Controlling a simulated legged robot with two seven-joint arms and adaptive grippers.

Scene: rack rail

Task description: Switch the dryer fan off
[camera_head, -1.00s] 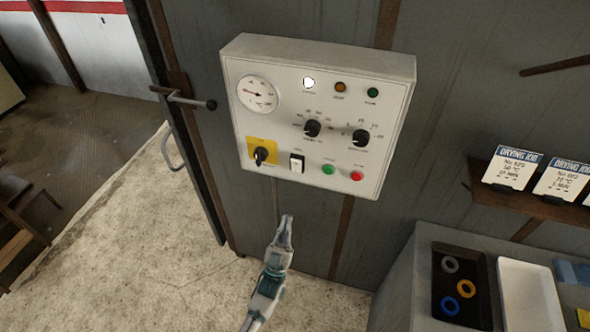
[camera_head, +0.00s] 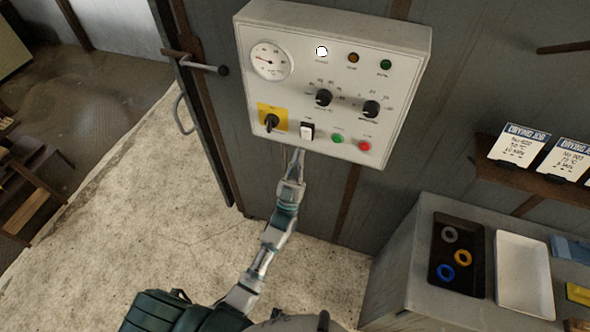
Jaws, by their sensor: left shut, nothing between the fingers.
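A pale control panel (camera_head: 345,70) is fixed to the grey wall. Along its bottom row are a black rotary switch (camera_head: 271,122) on a yellow plate, a white rocker switch (camera_head: 307,131) in a dark frame, a green button (camera_head: 337,138) and a red button (camera_head: 364,146). The labels are too small to read. My left gripper (camera_head: 297,152) is shut and empty, its tips just below the rocker switch at the panel's lower edge; whether they touch the panel cannot be told. My right gripper is not in view.
The panel also bears a round gauge (camera_head: 272,61), two black knobs and several lamps. A door handle bar (camera_head: 196,63) sticks out at left. At right are a shelf with cards (camera_head: 518,146) and a bench with a black tray (camera_head: 440,282) and a white tray (camera_head: 523,275).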

